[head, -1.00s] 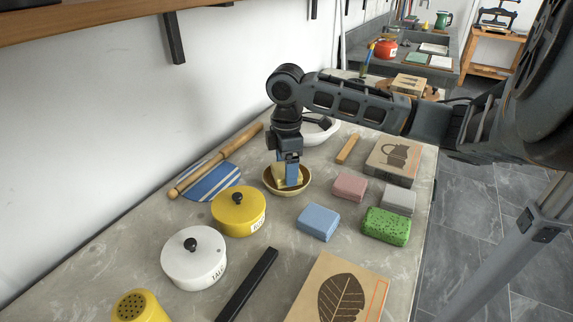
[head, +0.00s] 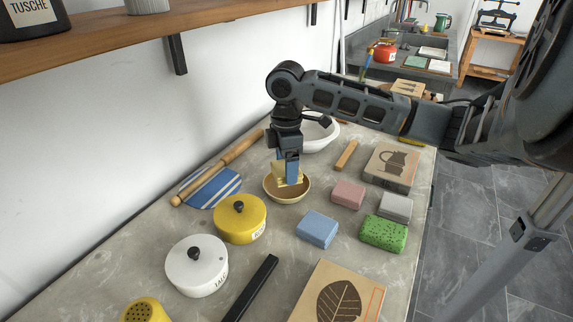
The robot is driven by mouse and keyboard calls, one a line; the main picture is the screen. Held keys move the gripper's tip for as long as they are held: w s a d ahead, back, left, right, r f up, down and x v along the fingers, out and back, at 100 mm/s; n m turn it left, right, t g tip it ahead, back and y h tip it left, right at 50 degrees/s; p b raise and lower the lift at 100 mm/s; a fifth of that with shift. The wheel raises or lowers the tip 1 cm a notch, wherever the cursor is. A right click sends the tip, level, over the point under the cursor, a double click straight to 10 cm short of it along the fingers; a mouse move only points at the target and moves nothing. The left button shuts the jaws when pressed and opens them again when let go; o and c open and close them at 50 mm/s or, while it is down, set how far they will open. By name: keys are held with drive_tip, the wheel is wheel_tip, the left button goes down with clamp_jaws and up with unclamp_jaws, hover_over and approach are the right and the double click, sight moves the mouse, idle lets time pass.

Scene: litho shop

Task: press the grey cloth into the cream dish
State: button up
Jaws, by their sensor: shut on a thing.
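My gripper (head: 292,181) points down over a tan bowl (head: 304,195) near the middle of the bench. Its blue fingers are shut on a pale yellow piece (head: 281,172), which sits low at the bowl's opening. The fingers hide part of it, and I cannot tell whether it touches the bowl's bottom. A white bowl (head: 328,138) stands behind my gripper, partly hidden by the arm. I make out no grey cloth; a grey block (head: 396,207) lies at the right.
Nearby are a yellow lidded pot (head: 238,222), a white lidded pot (head: 197,270), a rolling pin (head: 215,169), a striped blue cloth (head: 212,188), and pink (head: 348,195), blue (head: 317,229) and green (head: 384,234) blocks. A box with a leaf (head: 340,295) is in front.

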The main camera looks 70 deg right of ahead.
drive_tip(key=shift+r+p, duration=1.35)
drive_tip(key=shift+r, duration=0.6)
drive_tip(key=shift+f, duration=0.2)
wheel_tip(320, 180, down, 7)
drive_tip(key=b, duration=0.5)
drive_tip(key=shift+r+b, duration=0.1)
drive_tip(key=shift+b, duration=0.3)
